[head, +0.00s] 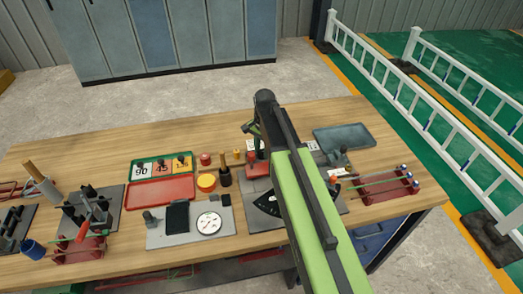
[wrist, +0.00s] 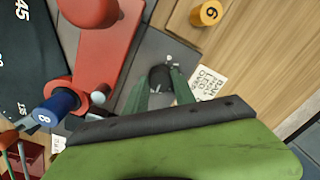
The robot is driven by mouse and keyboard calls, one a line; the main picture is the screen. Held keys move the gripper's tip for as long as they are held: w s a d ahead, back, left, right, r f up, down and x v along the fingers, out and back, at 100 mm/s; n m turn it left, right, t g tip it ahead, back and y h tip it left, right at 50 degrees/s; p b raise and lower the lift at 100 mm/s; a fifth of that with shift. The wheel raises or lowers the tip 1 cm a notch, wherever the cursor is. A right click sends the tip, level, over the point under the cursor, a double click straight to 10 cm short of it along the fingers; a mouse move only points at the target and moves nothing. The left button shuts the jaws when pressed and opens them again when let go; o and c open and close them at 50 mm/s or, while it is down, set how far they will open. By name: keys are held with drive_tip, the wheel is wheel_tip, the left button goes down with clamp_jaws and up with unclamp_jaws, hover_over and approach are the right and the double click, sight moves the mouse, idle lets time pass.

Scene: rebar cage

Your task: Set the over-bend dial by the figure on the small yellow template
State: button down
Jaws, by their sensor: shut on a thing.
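In the wrist view my gripper (wrist: 160,88) has its two green fingers closed on the sides of a dark round knob (wrist: 161,76). The knob stands on a grey plate (wrist: 150,45), beside a red arm-like part (wrist: 103,50). Small pale marks show near the knob; I cannot read them. In the head view my arm hides most of the gripper and the knob. A yellow template card (head: 182,164), its figure looking like 135, stands at the right end of a row with a 45 card (head: 162,168) and a white 90 card (head: 142,171).
A yellow cylinder marked 6 (wrist: 207,13) and a blue one marked 8 (wrist: 57,108) are near the gripper. A black scale plate (wrist: 28,55) and a printed label (wrist: 207,84) lie close. A red tray (head: 160,191), round gauge (head: 208,223) and blue-grey tray (head: 344,136) share the bench.

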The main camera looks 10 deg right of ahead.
drive_tip(key=shift+s+m, duration=0.1)
drive_tip(key=shift+m, duration=0.6)
drive_tip(key=c, duration=1)
unclamp_jaws()
drive_tip(key=shift+c, duration=0.2)
drive_tip(key=shift+r, duration=0.1)
wheel_tip(320, 180, up, 17)
drive_tip(key=p, duration=1.7)
drive_tip(key=shift+s+d, duration=0.15)
drive_tip(key=shift+s, duration=0.1)
